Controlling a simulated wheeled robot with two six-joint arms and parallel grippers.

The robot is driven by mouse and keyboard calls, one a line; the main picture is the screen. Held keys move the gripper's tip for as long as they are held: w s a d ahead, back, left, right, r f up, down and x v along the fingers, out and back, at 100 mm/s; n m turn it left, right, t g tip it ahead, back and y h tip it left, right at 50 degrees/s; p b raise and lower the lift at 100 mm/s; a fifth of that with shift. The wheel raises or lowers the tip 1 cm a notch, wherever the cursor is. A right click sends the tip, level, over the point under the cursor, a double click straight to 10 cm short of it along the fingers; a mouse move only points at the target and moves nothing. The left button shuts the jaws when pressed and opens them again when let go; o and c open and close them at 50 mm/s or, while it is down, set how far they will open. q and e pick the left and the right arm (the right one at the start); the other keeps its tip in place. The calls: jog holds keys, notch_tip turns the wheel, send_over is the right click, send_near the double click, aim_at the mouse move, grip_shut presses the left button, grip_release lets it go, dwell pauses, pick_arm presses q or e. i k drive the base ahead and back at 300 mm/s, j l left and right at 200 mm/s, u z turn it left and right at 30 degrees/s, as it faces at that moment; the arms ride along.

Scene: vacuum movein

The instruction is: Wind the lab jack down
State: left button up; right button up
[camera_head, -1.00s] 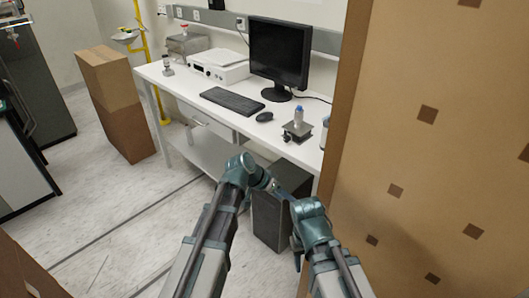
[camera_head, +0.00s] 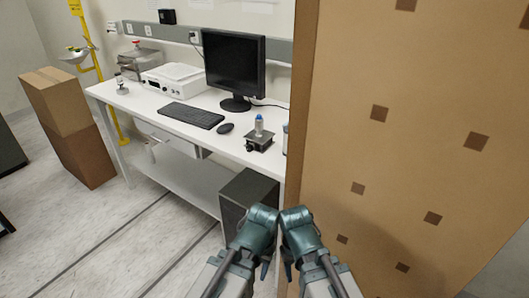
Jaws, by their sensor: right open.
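The lab jack (camera_head: 260,143) is a small dark stand on the right part of the white desk, in front of the monitor.
A tall cardboard panel or box (camera_head: 410,150) fills the right side, close to my right arm, and hides the desk's right end. The white desk (camera_head: 190,118) holds a keyboard (camera_head: 191,115), mouse (camera_head: 225,128) and monitor (camera_head: 234,65). A dark computer case (camera_head: 245,195) stands below.

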aim_at(249, 148)
jog(key=z, duration=1.05)
jog(key=j+z, duration=0.25)
jog(key=z, duration=0.2)
jog(key=k+j+z, duration=0.1)
jog(key=z, duration=0.35)
jog(key=k+j+z, duration=0.1)
jog(key=j+z, duration=0.2)
jog(key=z, duration=0.15)
jog(key=j+z, duration=0.15)
jog(key=z, duration=0.35)
jog(key=k+j+z, duration=0.15)
jog(key=z, duration=0.3)
jog(key=k+j+z, duration=0.1)
jog(key=z, duration=0.4)
jog(key=k+j+z, duration=0.1)
jog(key=k+z, duration=0.45)
jog(key=k+u, duration=0.1)
jog(key=k, duration=0.25)
jog(key=k+j+u, duration=0.15)
jog(key=k, duration=0.2)
jog(key=k+u, duration=0.3)
jog(key=k, duration=0.25)
jog(key=k+u, duration=0.25)
jog(key=k, duration=0.3)
jog(key=k+j+u, duration=0.15)
jog(key=k+u, duration=0.15)
jog(key=k, duration=0.2)
